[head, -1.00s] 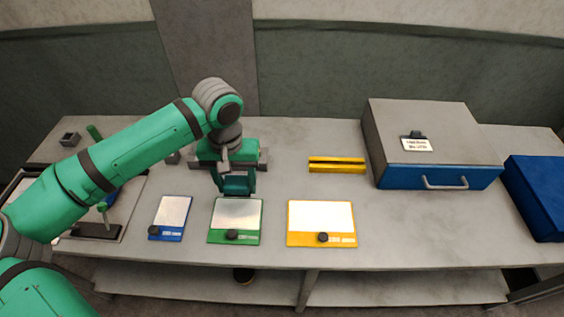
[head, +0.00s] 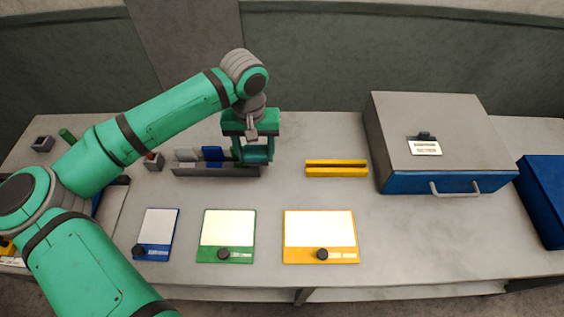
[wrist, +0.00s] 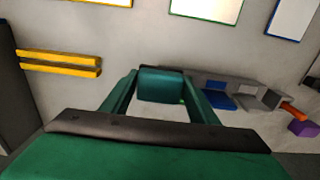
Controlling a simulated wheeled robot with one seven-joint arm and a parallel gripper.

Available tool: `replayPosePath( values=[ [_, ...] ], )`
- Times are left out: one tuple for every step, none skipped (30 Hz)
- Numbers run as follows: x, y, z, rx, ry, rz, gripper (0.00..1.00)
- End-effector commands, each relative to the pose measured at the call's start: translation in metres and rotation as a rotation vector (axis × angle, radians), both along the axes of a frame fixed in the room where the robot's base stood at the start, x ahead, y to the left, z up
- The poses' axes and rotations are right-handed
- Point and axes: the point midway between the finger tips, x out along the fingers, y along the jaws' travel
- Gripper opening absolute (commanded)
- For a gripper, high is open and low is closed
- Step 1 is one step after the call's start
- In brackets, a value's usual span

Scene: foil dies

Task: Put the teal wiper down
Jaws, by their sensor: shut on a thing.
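The teal wiper (wrist: 160,86) is a dark teal block between the fingers of my gripper (wrist: 161,100) in the wrist view. My gripper (head: 253,154) is shut on it, pointing down, at the right end of a long grey holder (head: 212,171) in the head view. A blue wiper (head: 212,153) and a grey one (head: 187,155) stand in the holder to the left. The blue one also shows in the wrist view (wrist: 220,100). My gripper partly hides the teal wiper in the head view, and I cannot tell whether it touches the holder.
Yellow rails (head: 336,169) lie to the right, then a grey box with a blue drawer (head: 445,145). Blue (head: 157,228), green (head: 228,230) and orange (head: 320,230) framed plates lie along the front.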

Motion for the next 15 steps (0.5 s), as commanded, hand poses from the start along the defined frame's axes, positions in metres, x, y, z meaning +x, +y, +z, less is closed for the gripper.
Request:
replayPosePath(
  values=[
    [0.005, -0.012, -0.006, -0.002, 0.001, -0.004, 0.33],
    [0.007, -0.018, -0.009, -0.002, 0.002, -0.003, 0.33],
    [0.011, -0.026, -0.012, -0.002, 0.002, -0.004, 0.33],
    [0.013, -0.031, -0.015, -0.002, 0.001, -0.004, 0.33],
    [0.015, -0.035, -0.02, -0.002, 0.002, -0.002, 0.33],
    [0.017, -0.04, -0.028, -0.003, 0.004, -0.001, 0.33],
    [0.019, -0.043, -0.033, -0.002, 0.003, 0.0, 0.33],
    [0.02, -0.047, -0.038, -0.002, 0.003, 0.0, 0.33],
    [0.023, -0.051, -0.044, -0.002, 0.003, 0.0, 0.33],
    [0.025, -0.053, -0.048, -0.002, 0.002, 0.002, 0.33],
    [0.026, -0.056, -0.051, -0.002, 0.002, 0.002, 0.33],
    [0.027, -0.059, -0.056, -0.002, 0.002, 0.002, 0.33],
    [0.028, -0.061, -0.058, -0.001, 0.001, 0.002, 0.33],
    [0.029, -0.062, -0.06, 0.0, 0.0, 0.002, 0.33],
    [0.03, -0.063, -0.062, 0.0, 0.0, 0.003, 0.33]
  ],
)
